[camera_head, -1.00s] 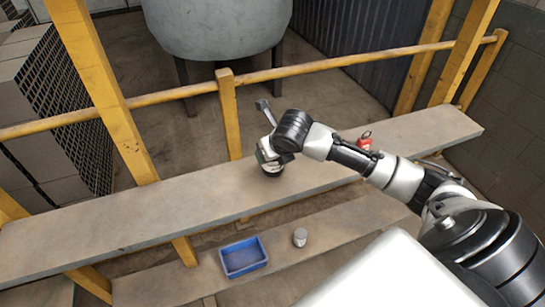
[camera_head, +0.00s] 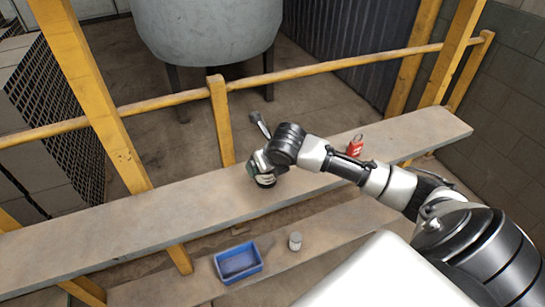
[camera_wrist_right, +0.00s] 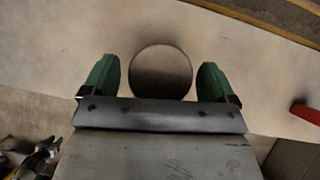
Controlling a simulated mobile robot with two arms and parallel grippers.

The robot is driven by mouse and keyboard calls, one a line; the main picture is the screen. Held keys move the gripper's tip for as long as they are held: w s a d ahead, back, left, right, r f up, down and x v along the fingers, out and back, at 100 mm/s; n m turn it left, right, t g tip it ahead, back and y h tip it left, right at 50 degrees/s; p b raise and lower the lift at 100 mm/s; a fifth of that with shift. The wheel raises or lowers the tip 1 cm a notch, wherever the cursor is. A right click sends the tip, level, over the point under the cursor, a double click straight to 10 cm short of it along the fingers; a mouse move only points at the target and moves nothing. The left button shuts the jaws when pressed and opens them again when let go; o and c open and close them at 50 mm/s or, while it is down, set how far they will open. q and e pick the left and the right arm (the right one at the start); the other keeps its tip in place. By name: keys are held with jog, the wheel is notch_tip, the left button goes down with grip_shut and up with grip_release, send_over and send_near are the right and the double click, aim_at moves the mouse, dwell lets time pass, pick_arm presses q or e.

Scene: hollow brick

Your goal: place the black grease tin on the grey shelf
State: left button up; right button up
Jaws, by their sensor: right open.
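The black grease tin (camera_head: 265,182) stands on the upper grey-brown plank (camera_head: 130,218), mostly covered by my right gripper in the head view. In the right wrist view the round dark top of the tin (camera_wrist_right: 161,72) lies between the two green fingertips. My right gripper (camera_wrist_right: 160,78) is open, with a finger on each side of the tin and a visible gap at both sides. A lower grey plank (camera_head: 335,230) runs in front of and below the upper one. I cannot tell from the pictures which plank is the grey shelf. My left gripper is out of view.
A red padlock-like object (camera_head: 355,147) stands on the upper plank, right of the tin. A blue bin (camera_head: 239,262) and a small grey can (camera_head: 295,241) are on the lower plank. A yellow rail (camera_head: 320,69) and posts run behind. The upper plank's left stretch is clear.

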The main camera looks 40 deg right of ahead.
jog(key=v, duration=1)
jog(key=shift+r+b, duration=0.25)
jog(key=shift+b, duration=0.2)
jog(key=shift+s, duration=0.15)
